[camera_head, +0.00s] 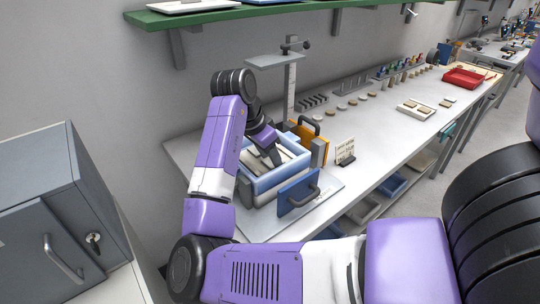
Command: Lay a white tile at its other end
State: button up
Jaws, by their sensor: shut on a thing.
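A box-shaped furnace (262,187) with pale blue and white walls stands open-topped on a grey base plate on the bench. A blue door (298,193) with a dark handle is at its front right end, and an orange door (314,147) with a dark handle is at its back right. My gripper (275,159) points down into the furnace's open top, near the orange door side. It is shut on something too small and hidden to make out. Pale strips show inside the furnace beside the fingers. No white tile can be told for certain.
A post with a small shelf (275,61) stands behind the furnace. A small rack (345,151) is to its right. A white tray (414,113) with tan pieces and a red tray (463,79) lie farther along the bench. A green shelf (219,14) hangs above. A grey cabinet (50,205) is left.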

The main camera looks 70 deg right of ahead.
jog(key=o, duration=1.4)
jog(key=v, duration=0.7)
jog(key=shift+w+a+r, duration=0.1)
jog(key=shift+w+r, duration=0.05)
jog(key=shift+r, duration=0.2)
